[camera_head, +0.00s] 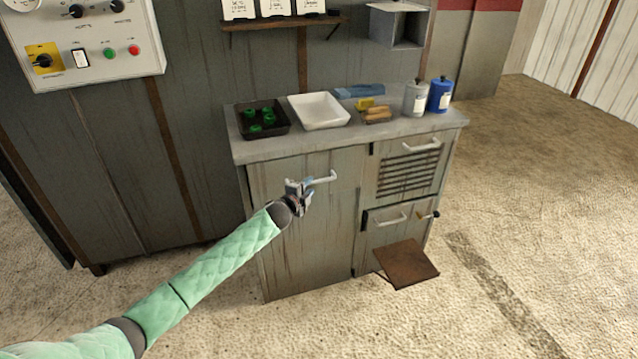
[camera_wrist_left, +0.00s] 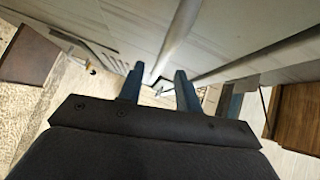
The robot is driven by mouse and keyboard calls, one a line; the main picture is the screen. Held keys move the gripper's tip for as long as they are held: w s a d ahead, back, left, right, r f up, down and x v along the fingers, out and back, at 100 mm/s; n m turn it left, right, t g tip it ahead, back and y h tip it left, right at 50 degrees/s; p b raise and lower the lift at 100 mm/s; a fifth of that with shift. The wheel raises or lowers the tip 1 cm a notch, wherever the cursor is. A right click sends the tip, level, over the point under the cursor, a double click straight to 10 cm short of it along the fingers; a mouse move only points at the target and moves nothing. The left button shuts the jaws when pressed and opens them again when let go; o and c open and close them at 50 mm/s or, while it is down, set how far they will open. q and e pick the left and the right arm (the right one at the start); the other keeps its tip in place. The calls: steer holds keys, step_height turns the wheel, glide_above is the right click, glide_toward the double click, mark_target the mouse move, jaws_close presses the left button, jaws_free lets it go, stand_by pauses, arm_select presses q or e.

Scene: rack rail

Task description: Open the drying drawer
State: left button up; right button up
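The grey cabinet's upper right front has dark slats (camera_head: 405,174) and a pale bar handle (camera_head: 422,146); it looks like the drying drawer and appears shut. My left gripper (camera_head: 308,187) is at the tall left door (camera_head: 300,235), beside that door's bar handle (camera_head: 325,178), left of the slatted front. In the left wrist view its two blue fingers (camera_wrist_left: 159,72) are apart, with a pale bar (camera_wrist_left: 180,35) running toward the gap; contact is unclear. My right gripper is not visible.
A brown plate (camera_head: 407,264) juts out low in front of the lower drawer. A small brass-coloured latch (camera_head: 429,215) is beside it. The worktop (camera_head: 350,135) holds a black tray, a white tray and bottles. The floor to the right (camera_head: 520,220) is clear.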

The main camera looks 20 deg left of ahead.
mark_target(312, 183)
arm_select(q)
steer(key=shift+p+x, duration=0.3)
steer(key=shift+x, duration=1.95)
steer(key=shift+a, duration=0.1)
steer(key=shift+f, duration=0.1)
jaws_close()
